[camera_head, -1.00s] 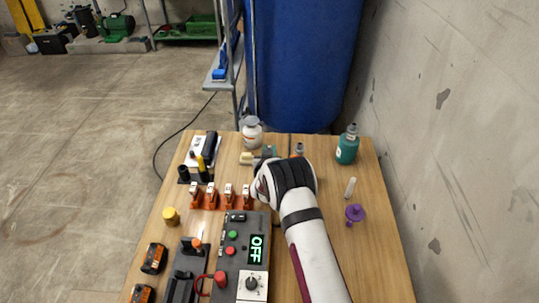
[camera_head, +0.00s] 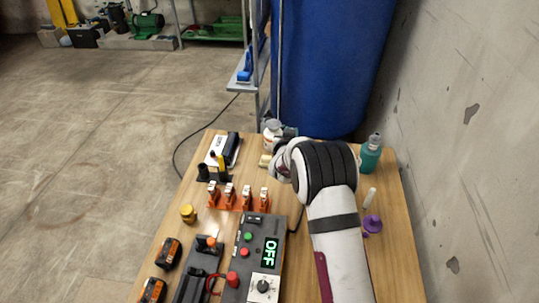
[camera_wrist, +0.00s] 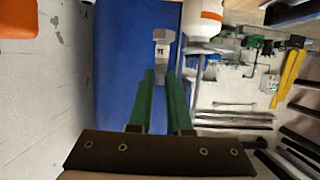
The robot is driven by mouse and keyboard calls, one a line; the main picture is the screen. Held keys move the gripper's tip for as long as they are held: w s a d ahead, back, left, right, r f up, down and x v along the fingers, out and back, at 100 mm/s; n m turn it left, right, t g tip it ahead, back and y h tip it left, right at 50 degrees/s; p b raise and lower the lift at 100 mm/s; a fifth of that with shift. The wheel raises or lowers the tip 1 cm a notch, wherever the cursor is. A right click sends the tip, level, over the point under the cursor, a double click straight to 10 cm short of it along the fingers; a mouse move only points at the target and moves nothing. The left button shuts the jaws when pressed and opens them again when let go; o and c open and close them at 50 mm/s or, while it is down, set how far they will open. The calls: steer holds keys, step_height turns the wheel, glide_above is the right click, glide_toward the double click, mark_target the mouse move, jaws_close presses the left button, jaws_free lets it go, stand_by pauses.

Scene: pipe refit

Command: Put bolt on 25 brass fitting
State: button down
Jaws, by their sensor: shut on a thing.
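In the wrist view, my gripper (camera_wrist: 164,75) has two green fingers, close together and shut on a small grey hex-headed bolt (camera_wrist: 162,38). The bolt shows at the fingertips against the blue drum, with a small dark mark on it that I cannot read. In the head view, my wrist hides the fingers and the bolt, above the back of the table. A pale brass-coloured piece (camera_head: 264,160) shows just left of my wrist. A yellow brass-coloured round piece (camera_head: 188,213) stands at the table's left. I cannot tell which is the 25 brass fitting.
A white bottle (camera_head: 271,133) stands behind my wrist, and a teal bottle (camera_head: 370,153) at the back right. A purple part (camera_head: 371,224) lies right. The blue drum (camera_head: 335,65) is behind the table.

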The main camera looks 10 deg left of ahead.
steer(key=s+a+r+n+g+y, duration=0.2)
steer(key=s+a+r+n+y, duration=0.4)
steer(key=s+a+r+y, duration=0.15)
steer(key=s+a+n+g+y, duration=0.3)
steer(key=s+n, duration=0.1)
steer(key=s, duration=0.3)
steer(key=s+a+n+g+y, duration=0.2)
steer(key=s+a+n+g, duration=0.1)
steer(key=s, duration=0.4)
glide_above(190, 212)
step_height(190, 212, down, 11)
steer(key=shift+f, duration=0.2)
